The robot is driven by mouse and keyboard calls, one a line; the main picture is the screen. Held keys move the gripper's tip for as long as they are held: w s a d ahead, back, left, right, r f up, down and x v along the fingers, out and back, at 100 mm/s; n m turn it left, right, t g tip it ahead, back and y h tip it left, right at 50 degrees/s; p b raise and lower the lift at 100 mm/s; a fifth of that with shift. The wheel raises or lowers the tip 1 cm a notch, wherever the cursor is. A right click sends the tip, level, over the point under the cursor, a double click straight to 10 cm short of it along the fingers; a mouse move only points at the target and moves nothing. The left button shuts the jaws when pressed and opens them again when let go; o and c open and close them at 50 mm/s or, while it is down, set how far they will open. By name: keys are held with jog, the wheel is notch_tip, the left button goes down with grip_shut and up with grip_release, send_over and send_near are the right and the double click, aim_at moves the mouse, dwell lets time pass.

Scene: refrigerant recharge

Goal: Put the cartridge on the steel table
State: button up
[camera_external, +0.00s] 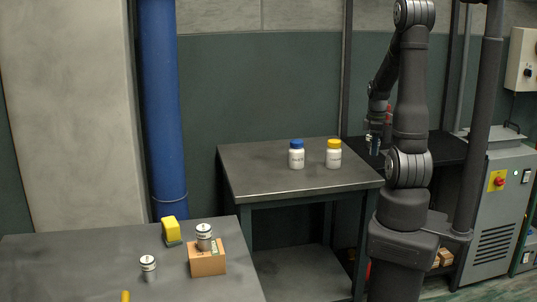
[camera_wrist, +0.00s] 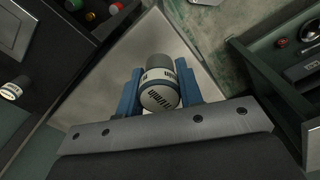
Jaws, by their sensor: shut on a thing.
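In the wrist view, my gripper (camera_wrist: 158,92) is shut on a grey cylindrical cartridge (camera_wrist: 158,98) with a white, dark-lettered label, held between its blue fingers. In the external view, my gripper (camera_external: 374,143) is small and partly hidden by my arm, at the right edge of the middle grey metal table (camera_external: 262,180); the held cartridge is not clear there. Another grey metal table (camera_external: 60,270) stands at the front left. I cannot tell by material alone which is the steel table. Two similar canisters are there, one (camera_external: 204,232) on a cardboard box, another (camera_external: 148,270) beside it.
A blue-capped bottle (camera_external: 296,155) and a yellow-capped bottle (camera_external: 333,155) stand towards the back of the middle table. Its front and left are clear. The cardboard box (camera_external: 207,262) and a yellow item (camera_external: 170,230) occupy the front-left table. A grey cabinet (camera_external: 500,195) stands at right.

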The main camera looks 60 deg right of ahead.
send_over(349, 175)
jog(key=f, duration=0.5)
jog(key=shift+a, duration=0.25)
jog(key=shift+f, duration=2.05)
jog(key=shift+f, duration=0.1)
jog(key=o, duration=1)
notch_tip(349, 175, up, 12)
jog(key=shift+r, duration=0.1)
